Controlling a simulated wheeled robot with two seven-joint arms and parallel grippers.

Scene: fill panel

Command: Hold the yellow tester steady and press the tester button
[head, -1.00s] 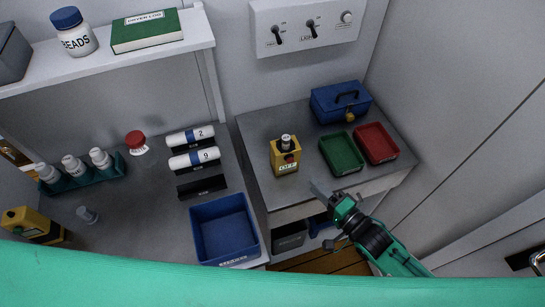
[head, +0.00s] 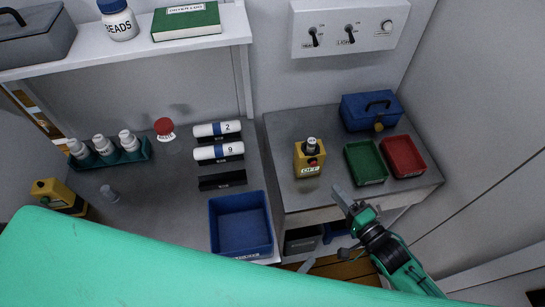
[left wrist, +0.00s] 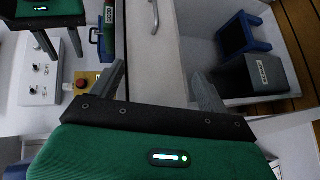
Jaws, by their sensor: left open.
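The yellow tester (head: 309,168) stands upright near the front left of the right-hand grey counter, with a red button, an OFF label and a small white vial at its top. It also shows in the left wrist view (left wrist: 80,85). My left gripper (left wrist: 160,85) is open and empty, apart from the tester; in the head view only a fingertip (head: 307,266) shows below the counter's front edge. My right gripper (head: 344,208) is in front of the counter, right of and nearer than the tester, not touching it; its fingers look apart and empty in the left wrist view (left wrist: 60,42).
A green tray (head: 366,180), a red tray (head: 403,172) and a blue toolbox (head: 371,110) stand right of the tester. A blue bin (head: 240,255) sits on the left counter. Another yellow device (head: 57,193) is far left. A switch panel (head: 348,30) hangs above.

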